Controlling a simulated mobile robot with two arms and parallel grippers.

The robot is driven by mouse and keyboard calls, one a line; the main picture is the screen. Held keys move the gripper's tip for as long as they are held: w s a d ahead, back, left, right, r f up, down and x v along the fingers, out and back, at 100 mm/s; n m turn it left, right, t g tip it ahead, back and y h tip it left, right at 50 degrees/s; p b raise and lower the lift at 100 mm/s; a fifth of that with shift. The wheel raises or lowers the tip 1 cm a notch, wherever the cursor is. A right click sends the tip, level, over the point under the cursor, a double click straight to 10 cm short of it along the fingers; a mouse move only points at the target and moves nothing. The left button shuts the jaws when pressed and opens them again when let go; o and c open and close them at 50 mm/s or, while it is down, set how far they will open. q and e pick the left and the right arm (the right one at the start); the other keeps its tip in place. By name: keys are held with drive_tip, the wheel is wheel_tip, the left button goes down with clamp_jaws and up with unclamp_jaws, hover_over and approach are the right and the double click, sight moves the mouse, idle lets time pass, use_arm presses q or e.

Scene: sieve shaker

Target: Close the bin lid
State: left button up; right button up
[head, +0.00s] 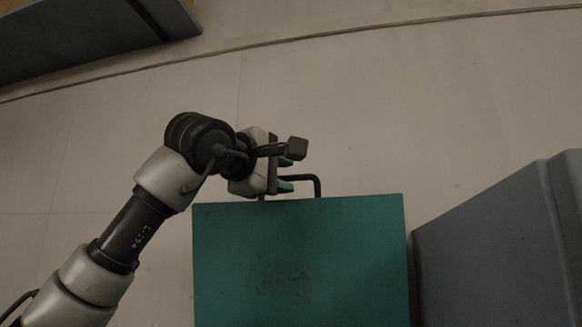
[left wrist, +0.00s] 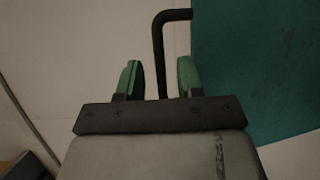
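My left gripper (head: 287,174) is at the left part of this handle. In the left wrist view the green fingers (left wrist: 159,80) are apart, with the handle bar (left wrist: 158,45) running between them and a gap visible on each side. I cannot tell the lid's angle, and the bin body is hidden. My right gripper is not in view.
A grey-blue box-like body (head: 500,245) stands just right of the teal panel, with a narrow gap between. Another grey-blue piece (head: 80,40) is at the top left. The pale floor (head: 430,110) beyond the panel is clear.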

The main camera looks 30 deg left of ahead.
sight(288, 177)
use_arm(q)
drive_tip(key=w+p, duration=0.1)
drive_tip(key=w, duration=0.2)
drive_tip(key=shift+d, duration=0.2)
drive_tip(key=shift+s, duration=0.15)
drive_tip(key=shift+c, duration=0.5)
clamp_jaws()
